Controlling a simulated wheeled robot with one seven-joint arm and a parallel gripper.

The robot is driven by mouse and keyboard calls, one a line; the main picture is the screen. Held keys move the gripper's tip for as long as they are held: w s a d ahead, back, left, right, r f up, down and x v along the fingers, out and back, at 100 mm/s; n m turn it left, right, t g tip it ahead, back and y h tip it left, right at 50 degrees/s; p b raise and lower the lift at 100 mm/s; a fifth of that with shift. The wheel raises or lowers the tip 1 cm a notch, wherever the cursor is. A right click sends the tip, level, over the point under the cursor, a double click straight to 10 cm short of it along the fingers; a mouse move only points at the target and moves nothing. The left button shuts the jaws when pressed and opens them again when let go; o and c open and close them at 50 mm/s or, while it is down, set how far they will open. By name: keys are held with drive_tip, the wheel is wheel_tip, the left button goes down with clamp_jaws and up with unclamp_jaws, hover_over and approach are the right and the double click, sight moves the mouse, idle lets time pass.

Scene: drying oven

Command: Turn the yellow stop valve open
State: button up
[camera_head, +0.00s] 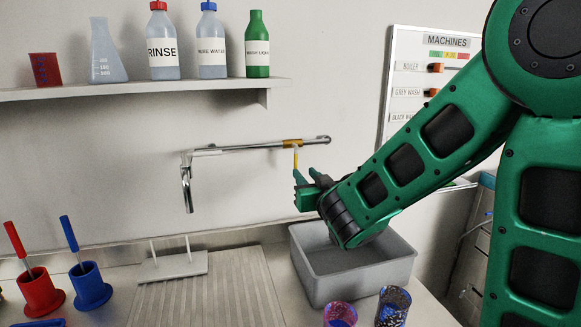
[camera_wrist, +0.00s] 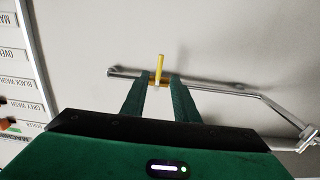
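The yellow stop valve (camera_head: 292,143) sits on a chrome pipe (camera_head: 240,148) on the wall. Its thin yellow handle (camera_head: 296,158) hangs straight down, across the pipe. My gripper (camera_head: 307,177) is at the handle's lower end in the head view. In the wrist view, my gripper (camera_wrist: 158,80) has its two green fingers spread, with a clear gap on each side of the yellow handle (camera_wrist: 160,68) between their tips. The handle points up in that view. Neither finger appears to touch it. How deep it reaches between the fingers is hard to tell.
A grey basin (camera_head: 355,290) stands below my gripper. A shelf (camera_head: 140,90) with several bottles is above left. A machines board (camera_head: 408,75) hangs behind my arm. Red and blue holders (camera_head: 90,290) and patterned cups (camera_head: 392,306) stand on the counter. Wall space around the pipe is free.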

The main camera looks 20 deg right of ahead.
sight(296, 164)
drive_tip(key=w, duration=1)
drive_tip(key=shift+w, duration=0.15)
clamp_jaws()
idle(1.0)
